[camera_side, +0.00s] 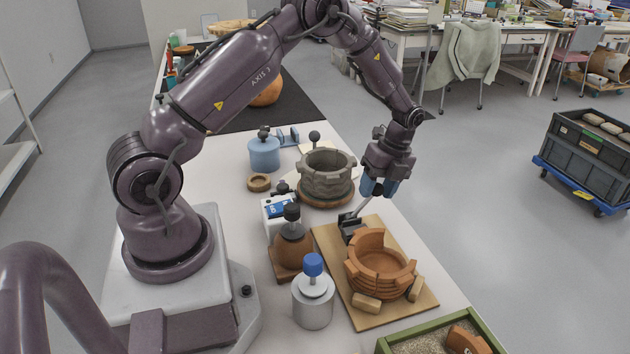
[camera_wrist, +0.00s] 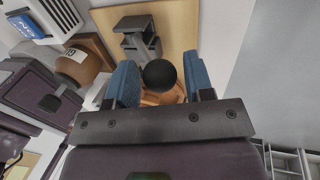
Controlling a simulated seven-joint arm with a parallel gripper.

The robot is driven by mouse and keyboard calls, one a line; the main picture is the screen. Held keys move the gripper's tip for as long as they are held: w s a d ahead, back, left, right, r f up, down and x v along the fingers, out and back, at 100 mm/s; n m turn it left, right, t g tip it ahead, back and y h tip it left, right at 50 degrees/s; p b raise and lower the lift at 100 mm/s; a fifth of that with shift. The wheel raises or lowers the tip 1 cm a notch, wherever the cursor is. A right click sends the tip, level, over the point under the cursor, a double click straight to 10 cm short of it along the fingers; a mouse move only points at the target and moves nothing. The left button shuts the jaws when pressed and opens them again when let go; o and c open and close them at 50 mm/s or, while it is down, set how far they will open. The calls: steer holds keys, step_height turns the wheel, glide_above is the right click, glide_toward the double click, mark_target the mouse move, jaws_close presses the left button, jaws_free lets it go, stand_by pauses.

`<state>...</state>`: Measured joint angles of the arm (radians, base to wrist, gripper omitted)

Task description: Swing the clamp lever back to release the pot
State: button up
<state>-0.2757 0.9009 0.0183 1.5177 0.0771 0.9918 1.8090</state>
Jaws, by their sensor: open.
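The clamp (camera_side: 351,229) is a dark block on the wooden board, beside the broken terracotta pot (camera_side: 380,264). Its lever (camera_side: 362,206) slants up and right to my gripper (camera_side: 379,188). In the wrist view, the lever's round black knob (camera_wrist: 160,75) sits between the two blue fingertips of my gripper (camera_wrist: 161,84), with a gap on each side. The jaws are open. In the side view the fingers hide the knob. The wrist view also shows the clamp (camera_wrist: 139,40) beyond the knob; the knob and gripper hide most of the pot there.
The wooden board (camera_side: 420,305) carries small wedge blocks around the pot. A brown jar (camera_side: 292,252), a grey canister (camera_side: 313,300) with a blue cap and a grey ribbed pot (camera_side: 327,175) stand close by. A green-rimmed sand tray (camera_side: 420,345) is in front.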

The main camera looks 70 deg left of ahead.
steer(key=shift+s+r+t, duration=0.3)
steer(key=shift+s+t, duration=0.05)
steer(key=shift+s, duration=0.35)
steer(key=shift+s+r+t, duration=0.3)
steer(key=shift+s+t, duration=0.05)
steer(key=shift+s, duration=0.3)
steer(key=shift+s+r+t, duration=0.25)
steer(key=shift+s+t, duration=0.25)
steer(key=shift+s, duration=0.45)
steer(key=shift+s+t, duration=0.5)
steer(key=shift+s, duration=0.45)
steer(key=shift+s+f+t, duration=0.4)
steer(key=shift+s+t, duration=0.15)
steer(key=shift+s, duration=0.45)
steer(key=shift+s+f+t, duration=0.45)
steer(key=shift+s+t, duration=0.05)
steer(key=shift+s, duration=0.5)
steer(key=shift+s+f+t, duration=0.4)
steer(key=shift+s+t, duration=0.15)
steer(key=shift+s, duration=0.45)
steer(key=shift+v, duration=2.7)
steer(key=shift+r, duration=0.15)
